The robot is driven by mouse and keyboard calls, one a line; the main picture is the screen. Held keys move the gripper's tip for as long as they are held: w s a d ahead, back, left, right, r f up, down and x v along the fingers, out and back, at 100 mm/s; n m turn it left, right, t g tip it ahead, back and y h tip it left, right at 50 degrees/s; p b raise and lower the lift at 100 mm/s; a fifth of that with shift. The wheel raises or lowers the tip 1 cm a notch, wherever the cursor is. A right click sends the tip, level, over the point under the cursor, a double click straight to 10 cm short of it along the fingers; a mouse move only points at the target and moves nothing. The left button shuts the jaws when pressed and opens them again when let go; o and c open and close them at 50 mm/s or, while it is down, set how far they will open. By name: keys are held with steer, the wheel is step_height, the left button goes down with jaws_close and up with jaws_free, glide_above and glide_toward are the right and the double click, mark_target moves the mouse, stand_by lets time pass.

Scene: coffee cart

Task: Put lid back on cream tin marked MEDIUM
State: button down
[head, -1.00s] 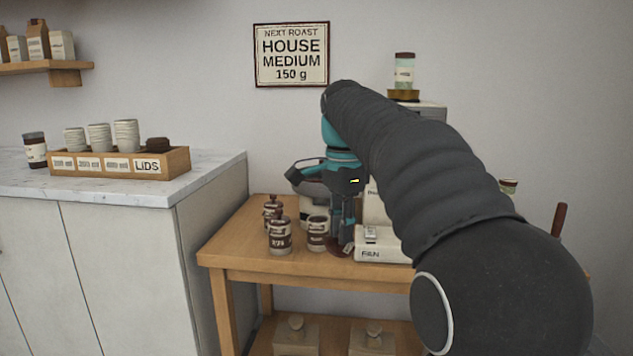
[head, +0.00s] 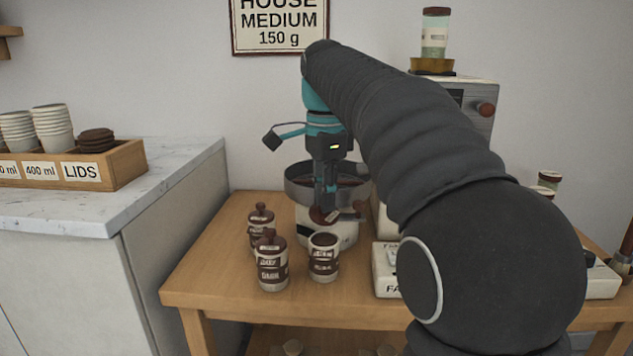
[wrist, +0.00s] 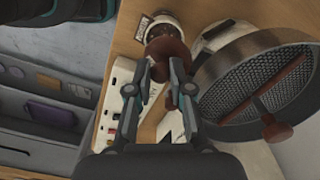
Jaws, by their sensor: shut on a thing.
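My gripper (head: 327,200) points down and is shut on a dark brown round lid (head: 323,215). In the wrist view the lid (wrist: 168,50) is beyond the fingertips (wrist: 163,85). The lid is held in the air behind and above an open cream tin (head: 323,262) with brown bands, apart from it in the head view. In the wrist view part of this tin (wrist: 160,25) shows past the lid. Its label is too small to read surely. Two similar tins have knobbed brown lids on: one in front (head: 271,265), one behind (head: 261,228).
A roaster with a round mesh tray (head: 300,180) stands close behind my gripper; the tray (wrist: 235,95) is right of the fingers in the wrist view. A white scale (head: 386,275) is right of the tins. A wooden LIDS box (head: 125,165) is on the left counter. The table's front left is clear.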

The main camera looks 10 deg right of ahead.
mark_target(326, 220)
steer(key=shift+w, duration=0.35)
step_height(326, 220, down, 5)
steer(key=b, duration=0.4)
steer(key=shift+r, duration=0.2)
steer(key=shift+s+f+b, duration=0.1)
steer(key=shift+f+b, duration=0.5)
steer(key=shift+f, duration=0.55)
steer(key=shift+s+d, duration=0.1)
steer(key=shift+s, duration=0.35)
steer(key=shift+r+p, duration=0.65)
steer(key=shift+p, duration=0.55)
stand_by(1.2)
stand_by(0.5)
steer(key=c, duration=0.5)
jaws_free()
